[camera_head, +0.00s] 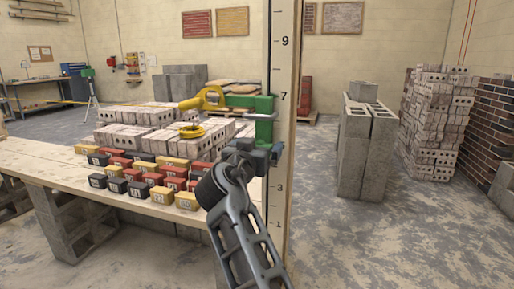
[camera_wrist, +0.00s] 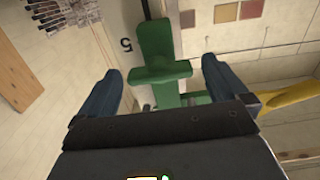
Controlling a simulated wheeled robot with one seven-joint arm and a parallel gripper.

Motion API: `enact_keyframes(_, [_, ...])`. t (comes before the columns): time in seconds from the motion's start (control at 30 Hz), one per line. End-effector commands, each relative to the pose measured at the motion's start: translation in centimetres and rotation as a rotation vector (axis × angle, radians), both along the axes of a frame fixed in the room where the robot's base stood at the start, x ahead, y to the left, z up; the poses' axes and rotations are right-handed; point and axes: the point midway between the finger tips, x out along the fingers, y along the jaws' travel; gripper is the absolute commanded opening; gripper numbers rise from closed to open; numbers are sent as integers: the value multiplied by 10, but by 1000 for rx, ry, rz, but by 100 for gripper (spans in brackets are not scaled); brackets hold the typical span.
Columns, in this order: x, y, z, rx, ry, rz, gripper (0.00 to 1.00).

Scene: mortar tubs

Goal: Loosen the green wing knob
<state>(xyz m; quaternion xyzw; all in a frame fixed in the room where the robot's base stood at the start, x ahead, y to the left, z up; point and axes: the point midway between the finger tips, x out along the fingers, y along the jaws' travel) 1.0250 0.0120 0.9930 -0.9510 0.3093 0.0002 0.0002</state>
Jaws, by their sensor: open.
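The green wing knob (camera_wrist: 160,73) appears in the wrist view as a crossbar shape in front of a taller green part. My gripper (camera_wrist: 161,67) is open, with one blue-grey finger on each side of the green piece and visible gaps between. In the head view, my gripper (camera_head: 262,152) is beside the numbered pole, just below the green clamp (camera_head: 264,118). The knob itself cannot be made out clearly there. The clamp sits on the wooden pole (camera_head: 294,60) and carries a yellow arm (camera_head: 205,99) reaching left.
A grey block stack (camera_head: 366,145) and a brick pile (camera_head: 437,120) stand to the right. Bare floor lies between pole and stack.

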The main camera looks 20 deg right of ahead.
Motion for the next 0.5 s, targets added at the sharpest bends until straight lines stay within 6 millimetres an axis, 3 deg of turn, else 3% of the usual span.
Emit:
enact_keyframes(0.2, [0,0,0,0,0,1,99])
enact_keyframes(0.5, [0,0,0,0,0,1,70])
